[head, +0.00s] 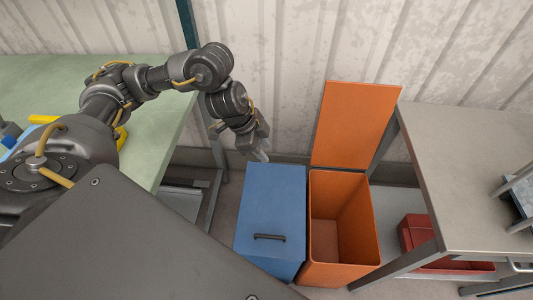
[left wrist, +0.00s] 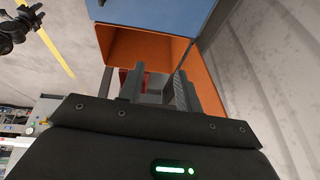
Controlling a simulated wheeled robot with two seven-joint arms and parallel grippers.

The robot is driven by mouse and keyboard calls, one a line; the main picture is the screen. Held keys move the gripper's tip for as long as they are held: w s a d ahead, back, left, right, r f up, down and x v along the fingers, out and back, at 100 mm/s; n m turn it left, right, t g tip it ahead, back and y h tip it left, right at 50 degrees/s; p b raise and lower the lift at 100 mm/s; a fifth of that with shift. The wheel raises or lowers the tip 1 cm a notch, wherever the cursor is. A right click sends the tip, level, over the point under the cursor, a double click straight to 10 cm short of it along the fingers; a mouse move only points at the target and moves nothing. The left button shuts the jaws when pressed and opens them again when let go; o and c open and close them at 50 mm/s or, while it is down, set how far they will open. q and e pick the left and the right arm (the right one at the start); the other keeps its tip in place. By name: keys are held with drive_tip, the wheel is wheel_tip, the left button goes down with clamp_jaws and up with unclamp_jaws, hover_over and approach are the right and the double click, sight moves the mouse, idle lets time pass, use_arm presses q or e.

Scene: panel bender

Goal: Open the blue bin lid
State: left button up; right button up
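The blue bin (head: 270,206) stands on the floor left of the orange bin, with its flat blue lid down. A dark bar handle (head: 269,237) sits near the lid's front edge. My left gripper (head: 262,152) is above the back edge of the blue lid, apart from the handle. In the left wrist view the left gripper (left wrist: 158,88) has a gap between its fingers and nothing in it. Part of the blue bin (left wrist: 160,14) shows at the top there. My right gripper is not clearly seen; a dark jointed part at the left wrist view's upper left may be my right arm.
The orange bin (head: 318,225) is open, its lid (head: 355,125) standing up against the wall side. A green-topped table (head: 160,125) is at left and a grey table (head: 470,160) at right, with a red crate (head: 415,235) beneath. A corrugated wall stands close behind.

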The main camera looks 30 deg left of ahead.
use_arm(q)
drive_tip(key=shift+x, duration=1.25)
clamp_jaws()
idle(0.5)
